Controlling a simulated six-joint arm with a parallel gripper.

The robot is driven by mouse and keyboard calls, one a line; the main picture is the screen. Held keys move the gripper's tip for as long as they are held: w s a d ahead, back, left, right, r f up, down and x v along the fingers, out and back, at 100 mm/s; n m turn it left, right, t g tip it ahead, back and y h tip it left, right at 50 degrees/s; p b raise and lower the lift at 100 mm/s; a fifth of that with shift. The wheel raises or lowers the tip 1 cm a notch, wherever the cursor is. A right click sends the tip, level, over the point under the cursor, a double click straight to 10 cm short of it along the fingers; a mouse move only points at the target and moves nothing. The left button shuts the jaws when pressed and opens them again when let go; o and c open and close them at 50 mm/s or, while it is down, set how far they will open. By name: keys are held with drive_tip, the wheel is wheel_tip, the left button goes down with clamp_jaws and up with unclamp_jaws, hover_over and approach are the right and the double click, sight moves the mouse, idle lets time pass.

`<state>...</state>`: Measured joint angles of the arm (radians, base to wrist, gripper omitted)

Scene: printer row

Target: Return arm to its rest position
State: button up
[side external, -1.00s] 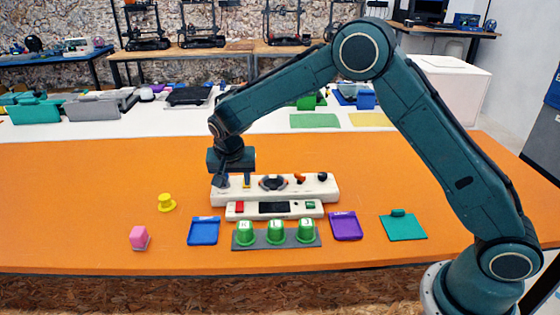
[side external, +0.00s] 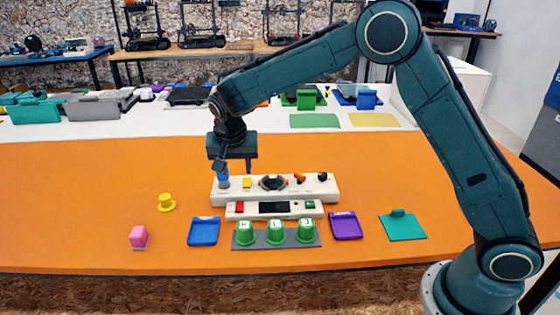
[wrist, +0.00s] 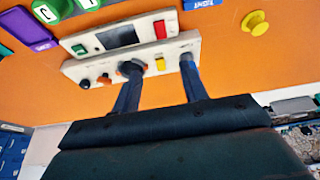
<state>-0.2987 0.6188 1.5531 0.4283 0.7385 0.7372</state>
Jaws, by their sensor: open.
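My gripper (side external: 236,170) hangs over the left end of a white control panel (side external: 330,188) on the orange table. Its two fingers are spread and point down, with nothing seen between them. In the wrist view the open gripper (wrist: 160,72) has its fingers on either side of a yellow button (wrist: 160,64), with a dark dial (wrist: 124,68) by one fingertip. In the side view a small blue piece (side external: 223,180) shows at the panel's left end, by one finger. Whether the fingertips touch the panel is unclear. My arm reaches across from the right, its elbow high.
A smaller panel with a screen (side external: 274,208) lies in front.

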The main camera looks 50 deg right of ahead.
drive_tip(key=s+d+r+n+t+y, duration=0.1)
drive_tip(key=s+d+r+n, duration=0.15)
drive_tip(key=s+r, duration=0.5)
drive_tip(key=s+d+r+n+y, duration=0.1)
drive_tip(key=s+d+r, duration=0.3)
drive_tip(key=s+r, duration=0.35)
drive_tip(key=s+d+f+n+t, duration=0.1)
drive_tip(key=s+n, duration=0.4)
drive_tip(key=s, duration=1.6)
drive_tip(key=shift+s+t+y, duration=0.25)
drive_tip(key=shift+t+y, duration=0.05)
drive_tip(key=shift+y, duration=0.1)
